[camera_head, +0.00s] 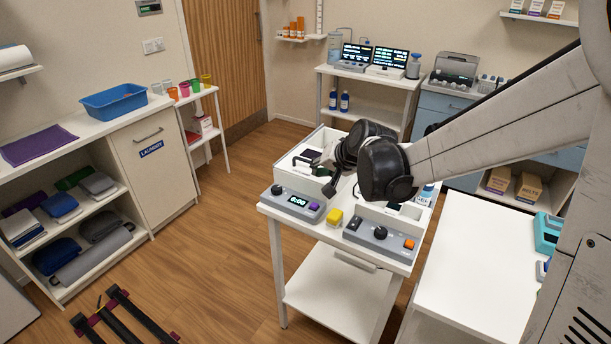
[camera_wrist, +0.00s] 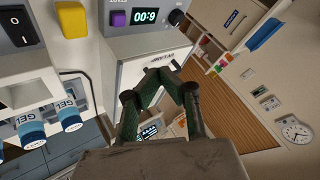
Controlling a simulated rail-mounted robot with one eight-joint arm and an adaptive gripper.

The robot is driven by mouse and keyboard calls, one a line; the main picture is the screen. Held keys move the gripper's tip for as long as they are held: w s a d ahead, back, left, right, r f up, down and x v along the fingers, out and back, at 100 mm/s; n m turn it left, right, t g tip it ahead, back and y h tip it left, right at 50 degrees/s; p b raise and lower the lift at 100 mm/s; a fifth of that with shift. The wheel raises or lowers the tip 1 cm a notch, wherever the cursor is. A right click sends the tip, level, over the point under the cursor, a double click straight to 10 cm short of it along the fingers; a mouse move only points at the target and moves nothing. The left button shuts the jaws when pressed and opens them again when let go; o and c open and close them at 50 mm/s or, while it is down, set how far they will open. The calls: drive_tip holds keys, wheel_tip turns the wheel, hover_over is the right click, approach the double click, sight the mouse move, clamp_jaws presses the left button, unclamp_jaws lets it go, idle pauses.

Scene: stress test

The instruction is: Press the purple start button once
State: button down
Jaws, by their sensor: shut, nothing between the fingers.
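The purple button (camera_head: 314,207) sits at the right end of a grey control box (camera_head: 290,208) on the white cart's front left. It also shows in the wrist view (camera_wrist: 119,18), upside down beside the lit display (camera_wrist: 145,16), which reads 6:00. A black knob (camera_head: 277,190) is at the box's left end. My gripper (camera_head: 329,190) is shut and empty, just above and behind the box in the head view. In the wrist view its fingertips (camera_wrist: 162,72) meet below the button and display, apart from the button.
A yellow block (camera_head: 334,218) stands right of the box. A second grey panel (camera_head: 378,238) with a black switch, knob and orange button is farther right. A white tray (camera_head: 303,150) stands behind. Blue-and-white gel containers (camera_wrist: 70,114) show in the wrist view.

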sight(315, 205)
drive_tip(key=shift+x, duration=1.15)
drive_tip(key=shift+w+d, duration=0.1)
drive_tip(key=shift+w, duration=0.1)
wheel_tip(315, 205, down, 9)
drive_tip(key=b, duration=0.6)
drive_tip(key=shift+r, duration=0.2)
drive_tip(key=shift+f, duration=0.1)
idle(0.5)
drive_tip(key=shift+f+b, duration=0.3)
drive_tip(key=shift+b, duration=0.15)
drive_tip(key=shift+f+b, duration=0.4)
drive_tip(key=shift+f, duration=0.05)
idle(0.6)
drive_tip(key=shift+r, duration=0.2)
drive_tip(key=shift+r+p, duration=0.5)
drive_tip(key=shift+r, duration=0.2)
